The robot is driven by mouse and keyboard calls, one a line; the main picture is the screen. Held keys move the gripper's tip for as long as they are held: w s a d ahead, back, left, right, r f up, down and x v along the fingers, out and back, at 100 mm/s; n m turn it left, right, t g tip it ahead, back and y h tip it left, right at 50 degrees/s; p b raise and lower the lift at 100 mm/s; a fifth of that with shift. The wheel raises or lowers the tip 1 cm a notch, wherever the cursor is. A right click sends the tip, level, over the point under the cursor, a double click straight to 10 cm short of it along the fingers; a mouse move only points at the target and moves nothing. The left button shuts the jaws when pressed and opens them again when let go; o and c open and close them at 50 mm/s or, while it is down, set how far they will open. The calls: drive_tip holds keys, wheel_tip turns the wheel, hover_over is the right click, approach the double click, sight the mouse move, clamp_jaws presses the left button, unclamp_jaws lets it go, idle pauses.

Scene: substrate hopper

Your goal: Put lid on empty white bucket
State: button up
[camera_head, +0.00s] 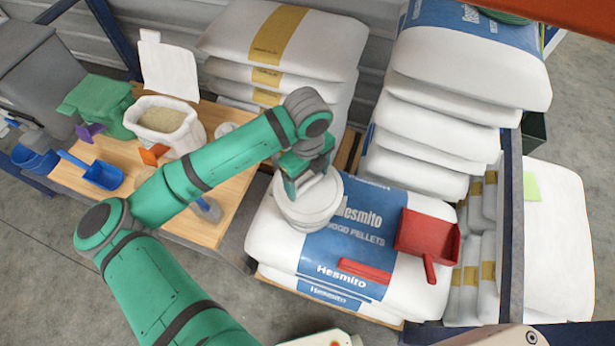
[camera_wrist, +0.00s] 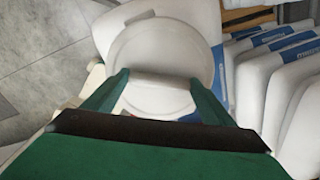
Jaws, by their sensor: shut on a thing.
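A round white lid (camera_head: 318,198) is under my gripper (camera_head: 302,182) in the head view, above the stacked pellet bags. In the wrist view the lid (camera_wrist: 190,50) fills the middle, and my gripper (camera_wrist: 160,84) is shut on a pale raised bar across it, one green finger at each end. A second white rounded edge shows just below the lid in the head view and looks like the white bucket (camera_head: 301,223). The lid hides its opening. I cannot tell whether the lid is seated on it or held slightly above.
A red scoop (camera_head: 428,238) and a red bar-shaped piece (camera_head: 365,271) lie on the Hesmito bags (camera_head: 265,240). Tall bag stacks stand behind. The wooden table (camera_head: 75,182) at left holds an open bag of grainy material (camera_head: 162,122), a blue scoop (camera_head: 103,175) and green containers (camera_head: 110,105).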

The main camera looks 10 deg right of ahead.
drive_tip(key=o, duration=1.2)
drive_tip(key=shift+c, duration=0.2)
wheel_tip(320, 180, up, 11)
drive_tip(key=shift+f, duration=0.1)
